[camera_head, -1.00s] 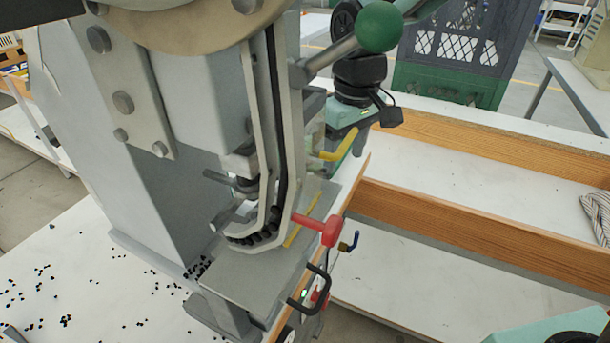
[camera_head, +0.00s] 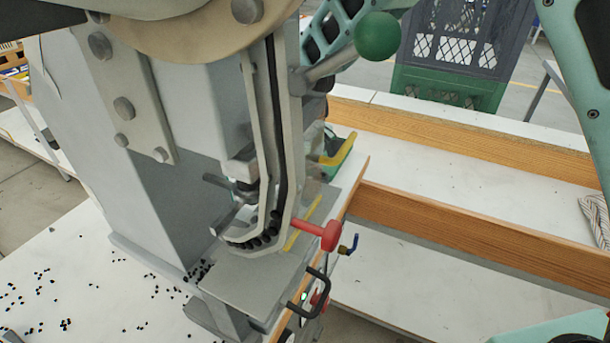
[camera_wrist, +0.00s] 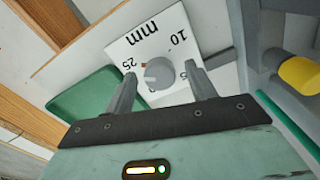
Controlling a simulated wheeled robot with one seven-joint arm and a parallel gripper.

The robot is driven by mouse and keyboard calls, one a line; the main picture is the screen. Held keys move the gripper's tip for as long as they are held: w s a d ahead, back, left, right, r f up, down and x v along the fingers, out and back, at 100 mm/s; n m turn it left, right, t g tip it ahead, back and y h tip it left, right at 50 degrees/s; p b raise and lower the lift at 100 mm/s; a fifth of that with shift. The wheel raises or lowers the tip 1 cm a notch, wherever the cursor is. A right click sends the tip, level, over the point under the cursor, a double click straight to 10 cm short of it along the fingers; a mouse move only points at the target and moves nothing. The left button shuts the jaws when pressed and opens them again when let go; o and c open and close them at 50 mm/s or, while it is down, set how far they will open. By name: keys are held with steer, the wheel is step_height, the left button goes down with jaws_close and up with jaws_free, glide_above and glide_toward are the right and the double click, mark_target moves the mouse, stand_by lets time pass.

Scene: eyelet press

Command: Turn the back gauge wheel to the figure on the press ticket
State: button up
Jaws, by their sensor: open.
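The grey back gauge wheel (camera_wrist: 160,72) sits on a white dial plate (camera_wrist: 128,48) in the wrist view. The plate reads "mm", with 10 and 25 legible and another figure partly hidden by the right finger. The wheel has a small nose on its left side; its exact reading is unclear. My gripper (camera_wrist: 161,76) is open, with one finger on each side of the wheel and gaps between. In the head view, the press (camera_head: 175,120) hides my gripper and the dial. I cannot make out a press ticket in either view.
A green tray (camera_wrist: 92,108) lies left of the dial. A yellow-ended lever (camera_wrist: 299,74) stands at right. The press has a green ball handle (camera_head: 377,36), a red handle (camera_head: 328,236) and a black loop handle (camera_head: 309,291). Black eyelets litter the white bench (camera_head: 75,275).

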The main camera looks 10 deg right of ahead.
steer(key=c, duration=1)
